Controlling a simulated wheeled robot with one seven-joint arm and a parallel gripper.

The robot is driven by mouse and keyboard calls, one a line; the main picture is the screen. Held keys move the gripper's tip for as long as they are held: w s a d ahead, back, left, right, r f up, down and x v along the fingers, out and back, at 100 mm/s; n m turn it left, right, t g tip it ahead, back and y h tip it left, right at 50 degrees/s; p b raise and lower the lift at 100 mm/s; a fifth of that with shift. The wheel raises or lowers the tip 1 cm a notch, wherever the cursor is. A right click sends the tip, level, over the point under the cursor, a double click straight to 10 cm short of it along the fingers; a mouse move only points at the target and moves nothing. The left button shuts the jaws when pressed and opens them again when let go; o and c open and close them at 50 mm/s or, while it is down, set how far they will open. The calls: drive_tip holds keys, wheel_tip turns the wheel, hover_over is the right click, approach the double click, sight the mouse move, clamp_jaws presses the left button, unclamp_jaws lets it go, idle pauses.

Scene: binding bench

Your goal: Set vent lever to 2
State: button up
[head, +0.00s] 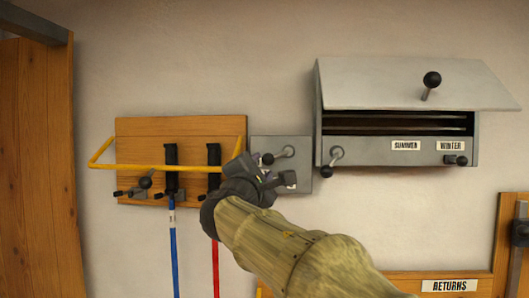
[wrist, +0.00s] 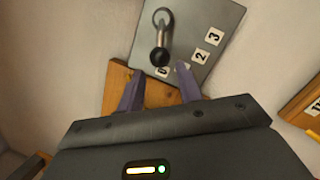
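The vent lever sits on a grey wall plate (head: 299,144), which also shows in the wrist view (wrist: 205,22). Its arm ends in a black ball knob (head: 268,158), seen in the wrist view (wrist: 158,62) beside the 0 label (wrist: 162,72). The 2 label (wrist: 201,54) and 3 label (wrist: 214,37) are readable; my right finger mostly covers the spot between 0 and 2. My gripper (wrist: 158,71) is open, its purple fingers spread on either side below the knob. In the head view my gripper (head: 276,179) covers the plate's lower part. I cannot tell whether it touches the knob.
A wooden rack (head: 130,133) with a yellow rail (head: 140,165) and black-handled tools hangs left of the plate. A grey vent box (head: 365,151) with SUMMER and WINTER labels and a raised flap (head: 400,85) is close on the right. A RETURNS board (head: 410,283) is lower right.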

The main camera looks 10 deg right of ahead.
sight(266, 162)
drive_tip(key=p+x, duration=0.2)
drive_tip(key=x, duration=0.4)
drive_tip(key=shift+w+d+p, duration=0.1)
drive_tip(key=shift+w+p, duration=0.1)
drive_tip(key=shift+p, duration=0.1)
drive_tip(key=shift+c, duration=0.3)
drive_tip(key=c, duration=0.6)
